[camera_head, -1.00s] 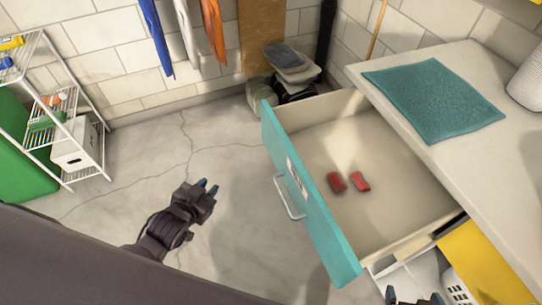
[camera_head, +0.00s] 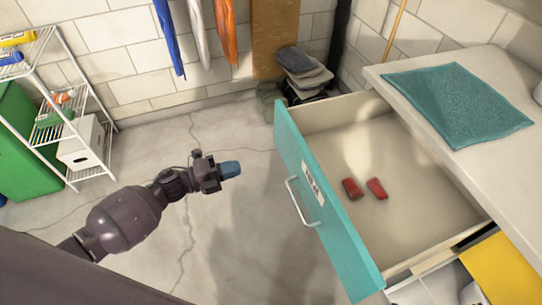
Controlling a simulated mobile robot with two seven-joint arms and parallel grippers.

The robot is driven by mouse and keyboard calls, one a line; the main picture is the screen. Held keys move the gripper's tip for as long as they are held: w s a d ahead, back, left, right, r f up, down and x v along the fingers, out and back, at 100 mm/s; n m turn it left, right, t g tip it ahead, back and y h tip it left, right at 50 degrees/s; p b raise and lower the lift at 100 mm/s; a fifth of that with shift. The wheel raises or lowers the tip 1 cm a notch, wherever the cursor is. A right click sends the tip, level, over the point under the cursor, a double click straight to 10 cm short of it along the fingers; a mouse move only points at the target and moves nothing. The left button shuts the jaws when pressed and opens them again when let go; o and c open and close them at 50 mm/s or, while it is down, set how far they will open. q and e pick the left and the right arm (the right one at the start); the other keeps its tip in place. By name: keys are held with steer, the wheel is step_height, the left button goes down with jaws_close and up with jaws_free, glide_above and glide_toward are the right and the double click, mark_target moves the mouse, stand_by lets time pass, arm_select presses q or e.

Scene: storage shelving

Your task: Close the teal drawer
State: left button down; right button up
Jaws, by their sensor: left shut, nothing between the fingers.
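The teal drawer (camera_head: 327,214) is pulled well out of the white cabinet on the right. Its teal front carries a pale bar handle (camera_head: 299,202) and a white label. Two small red objects (camera_head: 364,188) lie inside on the drawer floor. My left gripper (camera_head: 232,170) is to the left of the drawer front, pointing right toward it. Its blue-tipped fingers are shut and empty, with a clear gap between them and the drawer front. My right gripper does not show.
The cabinet top (camera_head: 400,88) holds a folded teal towel (camera_head: 458,101). A white wire rack (camera_head: 62,105) stands at left. Folded cloths (camera_head: 304,68) are stacked at the back wall. The floor between is clear.

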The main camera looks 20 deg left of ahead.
mark_target(290, 153)
arm_select(q)
steer(key=x, duration=1.3)
steer(key=shift+b, duration=0.35)
steer(key=shift+w+d, duration=0.25)
steer(key=shift+d, duration=0.1)
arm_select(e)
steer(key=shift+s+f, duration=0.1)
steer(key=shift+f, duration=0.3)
arm_select(q)
steer(key=x, duration=0.4)
steer(key=b+x, duration=0.1)
steer(key=x, duration=0.3)
steer(key=b+x, duration=0.1)
steer(key=x, duration=0.4)
steer(key=shift+d+f, duration=0.1)
steer(key=shift+f, duration=0.25)
steer(key=b+x, duration=0.4)
steer(key=x, duration=0.9)
steer(key=shift+f, duration=0.15)
steer(key=b+x, duration=0.1)
steer(key=x, duration=0.4)
steer(key=shift+b, duration=0.35)
steer(key=shift+w+d+r, duration=0.25)
steer(key=shift+r, duration=0.4)
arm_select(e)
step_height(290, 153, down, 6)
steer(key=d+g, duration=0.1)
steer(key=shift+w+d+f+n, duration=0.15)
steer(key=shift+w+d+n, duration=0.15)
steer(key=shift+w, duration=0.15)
